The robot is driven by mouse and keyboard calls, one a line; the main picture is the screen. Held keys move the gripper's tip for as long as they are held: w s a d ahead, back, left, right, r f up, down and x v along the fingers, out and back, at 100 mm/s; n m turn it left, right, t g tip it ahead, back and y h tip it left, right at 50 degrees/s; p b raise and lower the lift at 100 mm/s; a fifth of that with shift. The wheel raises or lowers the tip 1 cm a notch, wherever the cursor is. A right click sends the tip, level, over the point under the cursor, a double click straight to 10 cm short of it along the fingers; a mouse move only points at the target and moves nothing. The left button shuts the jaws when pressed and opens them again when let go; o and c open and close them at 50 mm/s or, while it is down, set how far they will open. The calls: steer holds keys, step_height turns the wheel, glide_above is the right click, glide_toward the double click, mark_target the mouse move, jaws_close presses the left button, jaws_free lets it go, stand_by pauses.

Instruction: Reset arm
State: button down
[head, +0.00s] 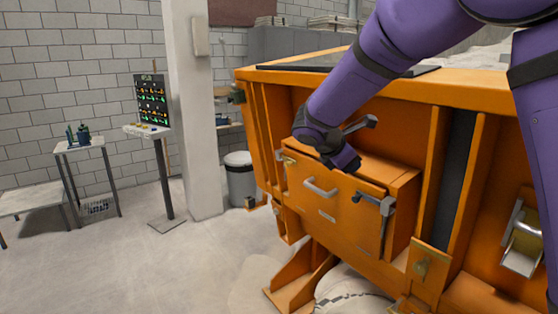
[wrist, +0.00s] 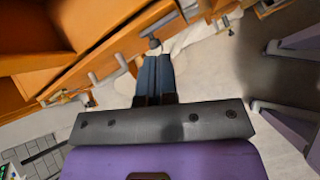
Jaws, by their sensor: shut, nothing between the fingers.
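My purple arm reaches in from the upper right in the head view. My gripper (head: 347,163) is at the top edge of an orange box with a grey handle (head: 320,188) on the side of the orange sandbed (head: 268,125). I cannot tell if it touches the box. In the wrist view my gripper's two fingers (wrist: 155,66) lie side by side, shut and empty. They point past the orange panel (wrist: 100,65) toward a pale floor.
A grey latch lever (head: 374,203) sticks out at the box's right front, and another grey lever (head: 360,124) rises behind my gripper. A bin (head: 240,182) and a pillar (head: 190,110) stand left of the sandbed. The floor (head: 150,265) at the front left is clear.

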steer(key=s+d+r+m+g+y, duration=0.1)
steer(key=s+d+r+m+y, duration=0.15)
steer(key=s+d+m, duration=0.45)
steer(key=s+d+r+m+g+y, duration=0.1)
steer(key=s+d+r+m+y, duration=0.2)
steer(key=s, duration=0.7)
steer(key=s+r+m+t+y, duration=0.1)
steer(key=s+m+t+y, duration=0.1)
steer(key=s+m, duration=0.8)
steer(key=s+y, duration=0.1)
steer(key=s, duration=0.7)
steer(key=shift+s+a+t, duration=0.15)
steer(key=shift+s+t, duration=0.15)
steer(key=shift+s, duration=0.1)
steer(key=shift+w+r, duration=0.15)
